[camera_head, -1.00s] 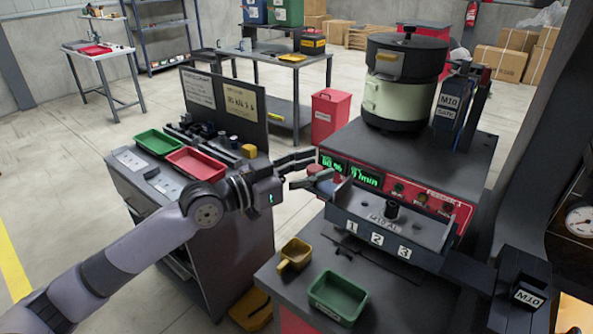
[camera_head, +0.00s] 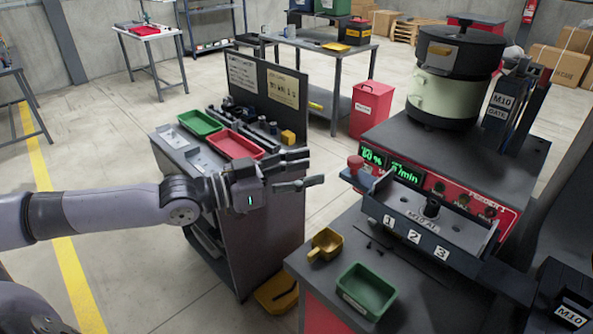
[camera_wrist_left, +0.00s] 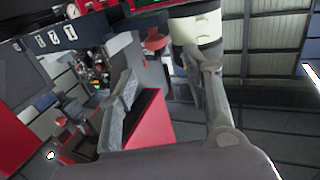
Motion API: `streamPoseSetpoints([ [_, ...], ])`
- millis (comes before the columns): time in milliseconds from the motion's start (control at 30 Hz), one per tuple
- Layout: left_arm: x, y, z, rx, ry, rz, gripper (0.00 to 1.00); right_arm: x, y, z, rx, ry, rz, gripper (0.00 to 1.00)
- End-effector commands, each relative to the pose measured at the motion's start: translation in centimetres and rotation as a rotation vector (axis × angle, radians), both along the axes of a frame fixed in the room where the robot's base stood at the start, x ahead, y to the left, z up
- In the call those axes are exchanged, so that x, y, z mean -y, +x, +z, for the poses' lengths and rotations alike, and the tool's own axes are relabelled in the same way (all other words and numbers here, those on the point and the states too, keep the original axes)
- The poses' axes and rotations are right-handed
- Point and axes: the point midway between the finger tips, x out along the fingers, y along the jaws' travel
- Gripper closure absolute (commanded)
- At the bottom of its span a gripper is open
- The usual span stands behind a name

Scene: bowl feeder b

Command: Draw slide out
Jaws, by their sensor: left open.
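The feeder tray (camera_head: 410,222) on the machine's front has plates numbered 1, 2 and 3 and a dark knob (camera_head: 432,207) inside. A red knob (camera_head: 355,164) stands at its left end, and it also shows in the wrist view (camera_wrist_left: 156,42). I cannot tell which part is the slide. My left gripper (camera_head: 312,168) is open and empty, left of the red knob with a gap between. Its fingers also show in the wrist view (camera_wrist_left: 168,75). My right gripper is not in view.
A yellow scoop (camera_head: 325,244) and a green bin (camera_head: 366,290) sit on the bench below the tray. A cart with a green tray (camera_head: 200,122) and a red tray (camera_head: 233,144) stands under my left arm. A red waste bin (camera_head: 371,108) stands behind.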

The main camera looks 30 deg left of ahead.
Motion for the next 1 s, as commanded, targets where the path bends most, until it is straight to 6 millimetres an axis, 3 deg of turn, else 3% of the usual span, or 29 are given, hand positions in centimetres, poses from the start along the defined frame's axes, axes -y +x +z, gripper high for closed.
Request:
streamPoseSetpoints([
  [233,-0.7,-0.9,0.0,-0.001,0.001,-0.001,0.55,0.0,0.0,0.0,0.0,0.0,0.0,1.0],
  [767,-0.8,-0.9,0.0,0.0,0.0,0.0,0.55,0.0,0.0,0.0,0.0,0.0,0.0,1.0],
  [867,-1.4,-0.2,-0.8,0.001,0.004,0.016,0.55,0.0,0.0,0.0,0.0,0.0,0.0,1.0],
  [967,-3.2,2.0,-3.4,0.004,0.023,0.069,0.55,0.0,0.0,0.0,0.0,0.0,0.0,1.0],
  [1000,-4.3,3.1,-5.0,0.001,0.035,0.102,0.55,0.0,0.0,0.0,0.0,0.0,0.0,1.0],
])
